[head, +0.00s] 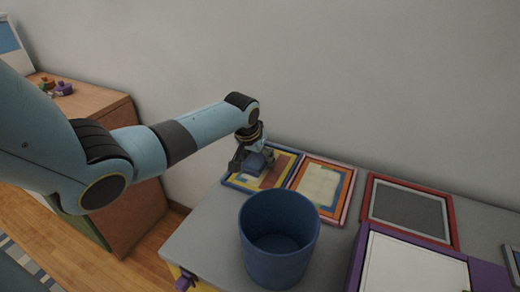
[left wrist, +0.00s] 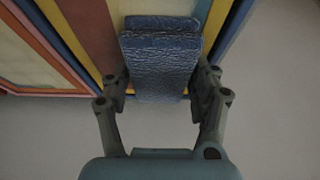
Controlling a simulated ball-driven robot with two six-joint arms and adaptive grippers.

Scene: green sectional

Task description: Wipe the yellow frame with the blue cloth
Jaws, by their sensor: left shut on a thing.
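The yellow frame (head: 234,181) lies on the grey table at its far left corner, and part of its yellow edge (left wrist: 87,42) shows in the left wrist view. The blue cloth (head: 256,161) is a folded pad between the fingers of my left gripper (head: 252,158). In the left wrist view my left gripper (left wrist: 163,90) is shut on the cloth (left wrist: 160,65), with a finger on each side. The cloth is over the frame and hides part of it. I cannot tell whether it touches the surface. My right gripper is not in view.
A blue bin (head: 278,250) stands in front of the frames. An orange-edged frame (head: 341,214) lies right of the yellow one, then a red-edged frame (head: 452,226). A purple-edged white panel (head: 410,268) is at the front right. A wall (head: 370,80) rises behind.

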